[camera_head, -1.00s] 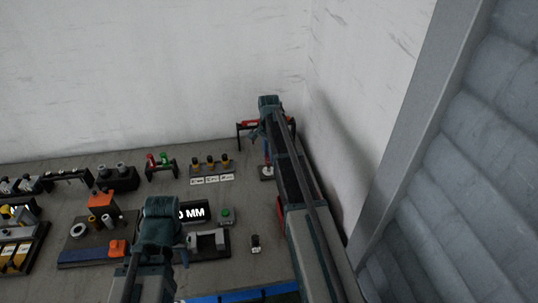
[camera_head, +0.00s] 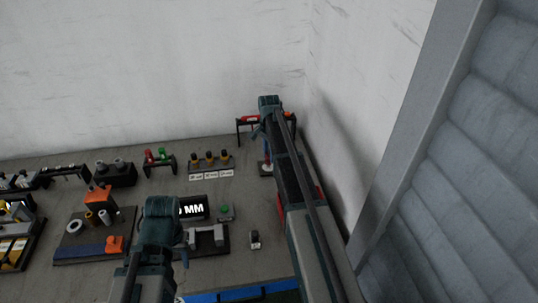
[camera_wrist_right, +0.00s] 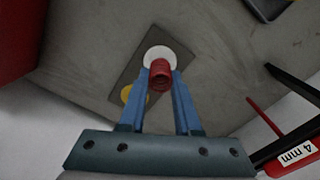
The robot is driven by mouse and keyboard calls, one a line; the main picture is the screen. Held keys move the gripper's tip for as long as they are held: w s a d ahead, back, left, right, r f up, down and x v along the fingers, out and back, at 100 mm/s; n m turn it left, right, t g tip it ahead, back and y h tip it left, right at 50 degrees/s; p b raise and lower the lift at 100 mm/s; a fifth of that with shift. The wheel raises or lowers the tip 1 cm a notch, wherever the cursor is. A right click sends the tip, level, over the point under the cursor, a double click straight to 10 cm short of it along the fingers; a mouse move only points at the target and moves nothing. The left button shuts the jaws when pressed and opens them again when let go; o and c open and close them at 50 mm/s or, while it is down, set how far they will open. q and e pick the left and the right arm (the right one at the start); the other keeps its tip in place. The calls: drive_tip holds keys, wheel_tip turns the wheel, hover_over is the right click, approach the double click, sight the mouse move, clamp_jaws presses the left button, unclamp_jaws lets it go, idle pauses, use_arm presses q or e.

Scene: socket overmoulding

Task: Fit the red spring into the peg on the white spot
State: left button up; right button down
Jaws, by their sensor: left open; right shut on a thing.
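The red spring (camera_wrist_right: 160,75) is between the blue fingers of my right gripper (camera_wrist_right: 161,80) in the right wrist view. My right gripper is shut on it. The white spot (camera_wrist_right: 166,53) lies on a grey plate, just beyond the spring and partly covered by it. The spot also shows in the head view (camera_head: 265,170), below the end of my right arm. I cannot make out the peg clearly, nor whether the spring touches it. My left gripper (camera_head: 182,256) is open and empty, low in the head view beside a dark fixture.
A black rack with a red item labelled 4 mm (camera_wrist_right: 297,152) stands close on the right. Left of my right arm is a row of dark-topped yellow pieces (camera_head: 210,160).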

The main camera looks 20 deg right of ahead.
use_arm(q)
drive_tip(key=shift+f+b, duration=0.8)
drive_tip(key=shift+f, duration=0.1)
use_arm(e)
drive_tip(key=shift+f, duration=0.85)
drive_tip(key=c, duration=0.5)
unclamp_jaws()
drive_tip(key=shift+c, duration=0.2)
use_arm(q)
drive_tip(key=shift+r, duration=0.1)
use_arm(e)
drive_tip(key=shift+r, duration=0.1)
use_arm(q)
wheel_tip(320, 180, up, 14)
drive_tip(key=p, duration=1.4)
use_arm(e)
wheel_tip(320, 180, up, 14)
drive_tip(key=shift+f, duration=0.2)
use_arm(q)
wheel_tip(320, 180, down, 2)
drive_tip(key=shift+f+b, duration=0.2)
drive_tip(key=shift+b, duration=0.9)
use_arm(e)
drive_tip(key=s+a+f+n+h, duration=0.1)
drive_tip(key=s+a+f+n, duration=0.1)
drive_tip(key=s+a+n, duration=1.6)
drive_tip(key=s+a, duration=1.1)
drive_tip(key=shift+n, duration=0.3)
